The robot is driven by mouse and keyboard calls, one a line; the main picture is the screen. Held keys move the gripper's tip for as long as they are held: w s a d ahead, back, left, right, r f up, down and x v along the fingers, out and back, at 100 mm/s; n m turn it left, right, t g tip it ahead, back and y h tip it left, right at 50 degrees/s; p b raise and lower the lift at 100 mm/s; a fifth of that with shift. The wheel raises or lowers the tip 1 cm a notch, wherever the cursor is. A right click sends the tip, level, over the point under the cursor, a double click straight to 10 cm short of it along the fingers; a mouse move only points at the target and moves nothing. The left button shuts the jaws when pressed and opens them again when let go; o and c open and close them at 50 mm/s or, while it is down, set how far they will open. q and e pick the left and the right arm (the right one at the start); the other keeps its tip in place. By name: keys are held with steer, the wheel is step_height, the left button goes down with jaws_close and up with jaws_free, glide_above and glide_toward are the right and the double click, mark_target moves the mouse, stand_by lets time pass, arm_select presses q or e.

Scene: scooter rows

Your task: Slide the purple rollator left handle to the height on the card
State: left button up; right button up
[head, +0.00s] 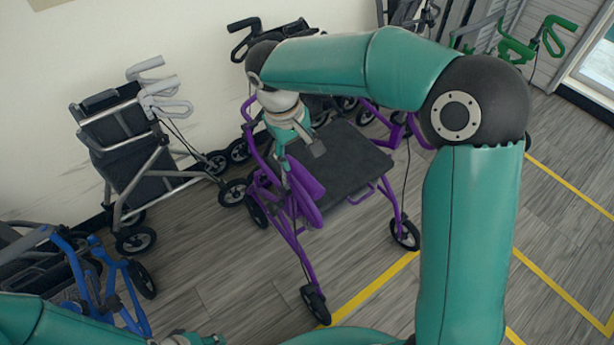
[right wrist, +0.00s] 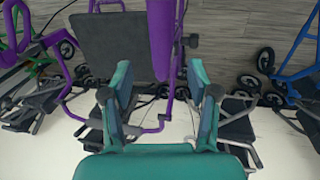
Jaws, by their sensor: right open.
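The purple rollator (head: 297,243) stands in the middle of the head view, with a dark seat (head: 345,165). My right gripper (head: 300,160) is over its left side, above a broad purple part (head: 306,208). In the right wrist view the jaws (right wrist: 162,98) are open, with a fingertip on each side. A thick purple upright part (right wrist: 161,40) lies ahead between the finger lines, with no visible grip on it. My arm and gripper hide parts of the rollator, so I cannot make out its left handle clearly. I see no readable card.
A grey rollator (head: 120,140) stands by the wall at left, and a blue one (head: 95,275) is at lower left. A green-handled one (head: 520,48) is at upper right. Yellow lines (head: 375,288) mark the wood floor, which is clear in front.

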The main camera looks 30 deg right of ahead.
mark_target(305, 177)
steer(key=f, duration=0.3)
steer(key=d+f, duration=0.1)
steer(key=f, duration=0.3)
steer(key=d+f, duration=0.1)
steer(key=f, duration=0.2)
steer(key=shift+w+f, duration=0.1)
steer(key=shift+f, duration=0.3)
jaws_close()
